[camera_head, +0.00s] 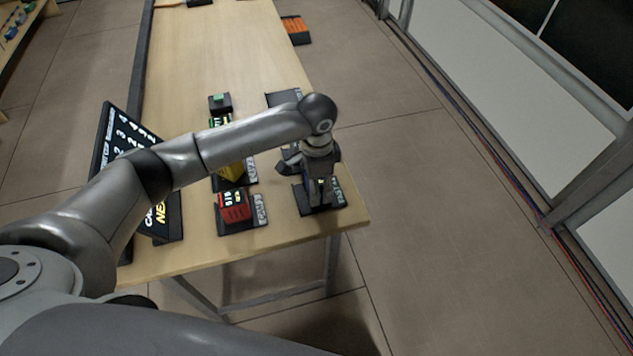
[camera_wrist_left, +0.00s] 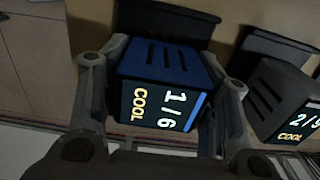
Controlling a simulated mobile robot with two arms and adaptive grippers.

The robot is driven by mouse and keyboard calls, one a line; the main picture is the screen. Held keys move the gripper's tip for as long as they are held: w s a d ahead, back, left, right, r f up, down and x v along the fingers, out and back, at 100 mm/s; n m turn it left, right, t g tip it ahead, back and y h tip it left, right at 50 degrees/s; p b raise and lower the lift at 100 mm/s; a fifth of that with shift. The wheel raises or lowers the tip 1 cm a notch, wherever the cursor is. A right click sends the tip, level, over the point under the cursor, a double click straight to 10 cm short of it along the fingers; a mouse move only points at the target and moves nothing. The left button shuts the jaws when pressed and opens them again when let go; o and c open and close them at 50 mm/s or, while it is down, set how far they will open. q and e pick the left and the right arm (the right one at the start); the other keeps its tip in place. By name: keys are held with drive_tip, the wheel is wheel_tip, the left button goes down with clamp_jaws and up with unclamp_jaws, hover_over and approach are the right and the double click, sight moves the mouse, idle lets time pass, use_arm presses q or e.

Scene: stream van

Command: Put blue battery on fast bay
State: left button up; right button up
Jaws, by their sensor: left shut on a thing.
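The blue battery (camera_wrist_left: 165,62) sits between the fingers of my left gripper in the left wrist view. Its lit face reads 1/6 COOL. My left gripper (camera_head: 321,198) is shut on it, pointing down over a dark bay (camera_head: 336,204) at the near right corner of the table. A dark bay plate (camera_wrist_left: 172,18) shows right behind the battery in the wrist view. I cannot tell whether the battery rests in the bay. In the head view the gripper hides the battery. The bay labels are too small to read. My right gripper is not in view.
A red battery (camera_head: 234,207) and a yellow one (camera_head: 231,171) stand in bays left of the gripper. A grey battery (camera_wrist_left: 281,95) reading 2/9 COOL is close beside the held one. A dark sign (camera_head: 118,140) stands at the table's left edge.

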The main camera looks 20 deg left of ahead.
use_arm(q)
drive_tip(key=o, duration=1.2)
drive_tip(key=shift+f, duration=0.1)
drive_tip(key=shift+o, duration=0.8)
wheel_tip(320, 180, up, 11)
drive_tip(key=shift+r+b, duration=0.2)
drive_tip(key=shift+b, duration=0.4)
drive_tip(key=shift+r, duration=0.45)
drive_tip(key=shift+s+f, duration=0.1)
